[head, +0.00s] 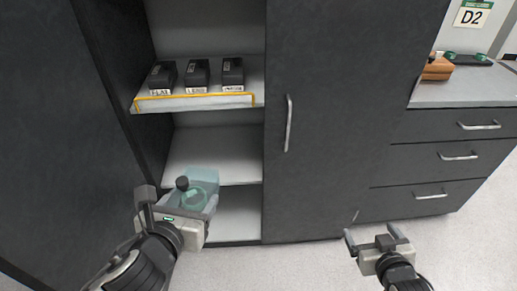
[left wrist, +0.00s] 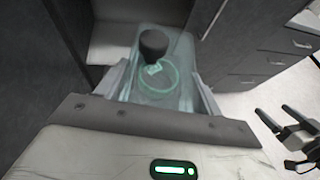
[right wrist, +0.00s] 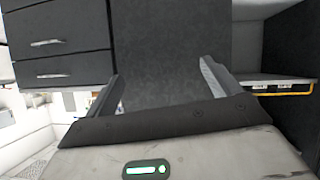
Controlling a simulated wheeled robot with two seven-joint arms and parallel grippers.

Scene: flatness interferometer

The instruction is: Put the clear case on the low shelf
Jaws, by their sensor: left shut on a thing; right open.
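The clear case (head: 203,183) is a see-through, teal-tinted box with a dark round knob and a green ring. My left gripper (head: 186,200) is shut on it and holds it in front of the open cabinet. In the left wrist view the case (left wrist: 164,80) sits between the two fingers, its knob toward the camera. The low shelf (head: 240,210) is the pale bottom surface of the cabinet, partly hidden behind the case and gripper. A middle shelf (head: 215,155) is empty above it. My right gripper (head: 375,240) is open and empty in front of the closed door.
The upper shelf (head: 190,102), edged in yellow, carries several labelled black boxes (head: 197,74). A dark open door (head: 50,130) stands at the left, close to my left arm. The closed door (head: 345,120) and drawers (head: 440,155) are at the right.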

